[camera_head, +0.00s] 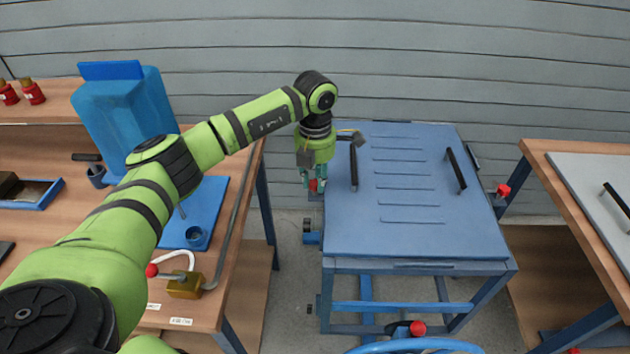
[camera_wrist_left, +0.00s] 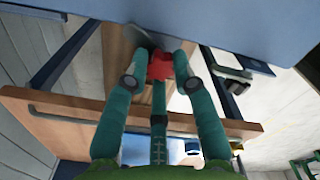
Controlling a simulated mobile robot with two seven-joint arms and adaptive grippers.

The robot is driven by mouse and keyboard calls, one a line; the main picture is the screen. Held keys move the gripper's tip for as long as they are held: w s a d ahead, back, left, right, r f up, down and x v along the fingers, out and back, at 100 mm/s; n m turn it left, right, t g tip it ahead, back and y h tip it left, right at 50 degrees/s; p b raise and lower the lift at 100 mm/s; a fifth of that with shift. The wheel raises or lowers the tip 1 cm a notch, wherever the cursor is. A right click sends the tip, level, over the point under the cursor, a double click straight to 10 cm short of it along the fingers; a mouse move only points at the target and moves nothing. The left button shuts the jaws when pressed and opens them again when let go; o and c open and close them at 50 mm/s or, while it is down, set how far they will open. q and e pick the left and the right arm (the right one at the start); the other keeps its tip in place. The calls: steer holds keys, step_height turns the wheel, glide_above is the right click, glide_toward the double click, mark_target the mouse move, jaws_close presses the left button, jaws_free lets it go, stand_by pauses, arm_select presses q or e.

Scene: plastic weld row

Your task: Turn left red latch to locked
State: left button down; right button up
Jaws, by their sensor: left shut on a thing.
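The left red latch (camera_head: 317,185) sits at the left side of the blue metal table, toward its back. My left gripper (camera_head: 314,183) points down beside the table's left edge and is shut on this latch. In the left wrist view the red latch (camera_wrist_left: 160,66) is between the teal fingertips of the gripper (camera_wrist_left: 160,72), just under the table's edge. The fingers hide part of the latch, so its exact angle is hard to tell. A second red latch (camera_head: 503,191) is on the table's right side. My right gripper is not in view.
The blue table (camera_head: 400,238) has a slotted top and two black handles (camera_head: 353,167) (camera_head: 456,170). A wooden bench with a blue container (camera_head: 125,110) and blue mat (camera_head: 207,215) stands left. Another wooden bench (camera_head: 570,205) is right. A floor gap (camera_head: 290,260) separates the left bench and table.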

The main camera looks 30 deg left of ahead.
mark_target(315, 183)
arm_select(q)
steer(key=m+b, duration=0.2)
steer(key=m, duration=0.4)
steer(key=shift+f+m, duration=0.1)
steer(key=shift+m, duration=0.2)
steer(key=m+b, duration=0.1)
steer(key=m, duration=0.3)
steer(key=shift+m, duration=0.3)
steer(key=c, duration=1)
jaws_free()
step_height(315, 183, up, 12)
